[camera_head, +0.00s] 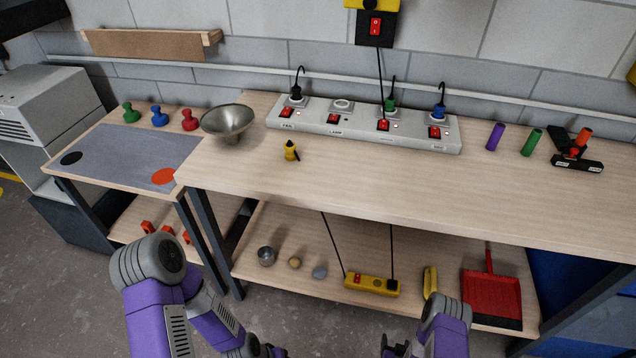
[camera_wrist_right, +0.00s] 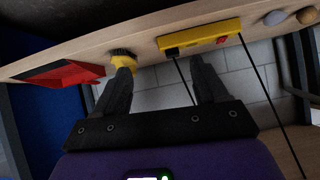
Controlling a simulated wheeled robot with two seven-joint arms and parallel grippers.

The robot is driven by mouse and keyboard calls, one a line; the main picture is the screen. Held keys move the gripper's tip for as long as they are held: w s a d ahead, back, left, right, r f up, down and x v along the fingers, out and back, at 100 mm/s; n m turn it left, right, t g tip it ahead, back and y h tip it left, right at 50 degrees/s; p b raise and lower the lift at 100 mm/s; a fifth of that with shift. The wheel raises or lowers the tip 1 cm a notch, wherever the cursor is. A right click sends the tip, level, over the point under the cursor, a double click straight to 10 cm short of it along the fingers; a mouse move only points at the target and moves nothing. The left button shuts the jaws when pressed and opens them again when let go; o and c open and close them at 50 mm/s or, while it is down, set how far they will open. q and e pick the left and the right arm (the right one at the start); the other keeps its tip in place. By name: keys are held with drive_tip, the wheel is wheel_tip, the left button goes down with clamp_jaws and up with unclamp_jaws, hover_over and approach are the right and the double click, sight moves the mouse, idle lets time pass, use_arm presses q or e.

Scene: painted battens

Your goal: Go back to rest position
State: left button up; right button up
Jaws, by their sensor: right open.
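My right gripper (camera_head: 394,347) is low at the bottom edge of the head view, in front of the bench's lower shelf, with only a dark part of it showing. In the right wrist view its two dark fingers (camera_wrist_right: 162,65) stand apart with nothing held between them. My left arm comes in from the lower left with purple and grey links. My left gripper (camera_head: 264,350) is a small dark shape at the bottom edge, and its jaws cannot be made out.
The lower shelf holds a yellow switch box (camera_head: 372,286), a yellow-handled brush (camera_head: 430,281) and a red dustpan (camera_head: 490,292). The bench front is clear.

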drive_tip(key=s+a+r+g+y+p, duration=0.1)
drive_tip(key=s+a+r+g+y, duration=0.2)
drive_tip(key=s+a+r+g, duration=0.2)
drive_tip(key=s+a+r+g+y+p, duration=0.2)
drive_tip(key=s+a+r+g, duration=0.3)
drive_tip(key=a+r, duration=0.6)
wheel_tip(320, 180, up, 5)
drive_tip(key=shift+s+a+f+n+y, duration=0.15)
drive_tip(key=shift+s+a+n+y, duration=0.2)
drive_tip(key=shift+s+y, duration=0.55)
drive_tip(key=shift+s+d, duration=0.1)
drive_tip(key=shift+s, duration=0.05)
